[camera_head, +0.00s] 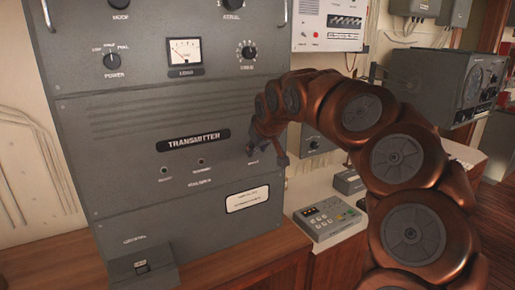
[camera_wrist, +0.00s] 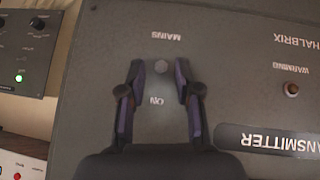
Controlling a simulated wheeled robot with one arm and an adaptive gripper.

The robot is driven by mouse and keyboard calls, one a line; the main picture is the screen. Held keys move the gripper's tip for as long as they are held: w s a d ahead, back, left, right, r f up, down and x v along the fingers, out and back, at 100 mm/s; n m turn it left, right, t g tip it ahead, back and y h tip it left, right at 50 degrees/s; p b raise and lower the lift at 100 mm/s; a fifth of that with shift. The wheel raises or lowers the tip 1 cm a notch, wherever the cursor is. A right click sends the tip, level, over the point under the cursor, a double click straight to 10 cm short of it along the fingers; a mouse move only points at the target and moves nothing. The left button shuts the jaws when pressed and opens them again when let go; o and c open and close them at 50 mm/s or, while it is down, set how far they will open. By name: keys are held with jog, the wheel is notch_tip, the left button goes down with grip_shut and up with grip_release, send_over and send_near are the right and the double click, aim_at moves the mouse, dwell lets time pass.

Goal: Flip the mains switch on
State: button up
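The mains switch (camera_wrist: 161,66) shows in the wrist view as a small round grey tip on the dark panel. It sits between the upside-down MAINS label (camera_wrist: 166,36) and ON label (camera_wrist: 157,100). I cannot tell which way it is set. My gripper (camera_wrist: 160,74) is open, one finger on each side of the switch, with a gap to it on both sides. I cannot tell the depth between fingertips and panel. In the head view my gripper (camera_head: 264,152) is at the right side of the grey transmitter cabinet (camera_head: 130,192), and the switch is not clear there.
A warning lamp (camera_wrist: 291,89) and the TRANSMITTER plate (camera_wrist: 268,141) lie to the right in the wrist view. A panel with a lit green lamp (camera_wrist: 19,78) is at left. In the head view a keypad box (camera_head: 330,218) stands on the desk below my arm.

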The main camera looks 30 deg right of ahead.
jog(key=v, duration=1.2)
dwell(0.4)
jog(key=s+a+f+n+g+y, duration=0.1)
jog(key=s+a+f+g, duration=0.1)
jog(key=s+a+f, duration=0.4)
jog(key=s+a+f+n+g+y, duration=0.1)
jog(key=s+a+f+g, duration=0.15)
jog(key=a+f, duration=0.55)
jog(key=s+a+f+m+g, duration=0.1)
jog(key=s+a+f+g, duration=0.1)
jog(key=s+f, duration=0.5)
jog(key=s+a+f+g, duration=0.3)
jog(key=s+a+f, duration=0.2)
jog(key=s, duration=1)
notch_tip(320, 180, down, 2)
jog(key=shift+a+f+m, duration=0.2)
jog(key=shift+f+m, duration=0.05)
jog(key=shift+m, duration=0.15)
jog(key=shift+o, duration=0.2)
jog(key=shift+s, duration=0.1)
